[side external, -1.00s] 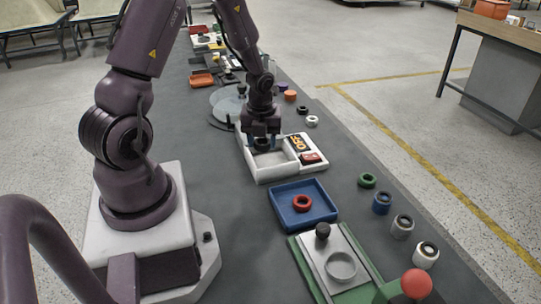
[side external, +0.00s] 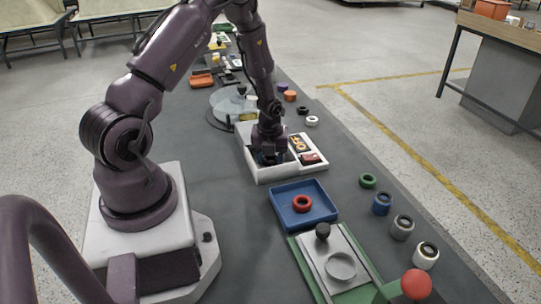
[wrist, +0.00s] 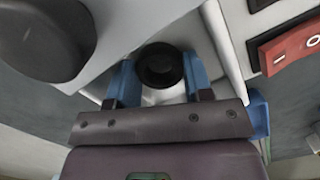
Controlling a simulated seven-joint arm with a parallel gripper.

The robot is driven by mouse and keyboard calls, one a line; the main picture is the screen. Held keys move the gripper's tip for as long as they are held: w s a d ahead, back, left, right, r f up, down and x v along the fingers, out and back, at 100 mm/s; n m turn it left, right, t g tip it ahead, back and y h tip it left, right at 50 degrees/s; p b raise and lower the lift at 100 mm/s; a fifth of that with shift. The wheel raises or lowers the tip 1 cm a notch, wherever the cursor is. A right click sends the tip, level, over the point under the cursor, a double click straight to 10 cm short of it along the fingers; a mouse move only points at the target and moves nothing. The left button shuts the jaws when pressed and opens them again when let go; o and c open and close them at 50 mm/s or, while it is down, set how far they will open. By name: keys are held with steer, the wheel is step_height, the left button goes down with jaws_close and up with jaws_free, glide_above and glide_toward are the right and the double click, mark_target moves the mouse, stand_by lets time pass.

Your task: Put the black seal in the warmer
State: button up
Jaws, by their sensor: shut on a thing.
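The warmer (side external: 262,176) is a white box with an open compartment, an orange "OFF" display and a red rocker switch (side external: 309,158). Its white wall and the switch (wrist: 292,44) also show in the wrist view. My gripper (side external: 268,157) is down at the compartment and hides most of its inside. In the wrist view my gripper's blue fingers (wrist: 160,85) are on either side of the black seal (wrist: 160,66), a dark ring, shut on it. The seal is within the compartment's outline; I cannot tell whether it touches the floor.
A blue tray (side external: 285,207) with a red ring (side external: 301,203) stands in front of the warmer. A green fixture with a grey plate (side external: 341,265) is nearer the camera. Several rings and cylinders line the right edge. A clear round disc (side external: 228,105) lies behind.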

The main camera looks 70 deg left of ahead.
mark_target(270, 161)
steer(key=o, duration=0.6)
steer(key=s+d+r+n+t+y, duration=0.1)
steer(key=d+r+n, duration=0.45)
steer(key=r, duration=0.75)
steer(key=s+d+r+n+t, duration=0.1)
steer(key=d+r+n, duration=0.4)
steer(key=r, duration=0.8)
steer(key=shift+s+d+r+n+t+h, duration=0.35)
steer(key=shift+s+d+r+n+t, duration=0.15)
steer(key=shift+s+d+r+n, duration=1.25)
steer(key=shift+s+d+r+n+t+h, duration=0.45)
steer(key=shift+s+d+r+n, duration=0.4)
steer(key=shift+s+d+n, duration=1)
steer(key=shift+s+d+r+n+t+h, duration=0.45)
steer(key=shift+s+d+r+n, duration=0.75)
steer(key=shift+d+n, duration=1.3)
steer(key=shift+w+a+r, duration=0.1)
steer(key=shift+a, duration=0.05)
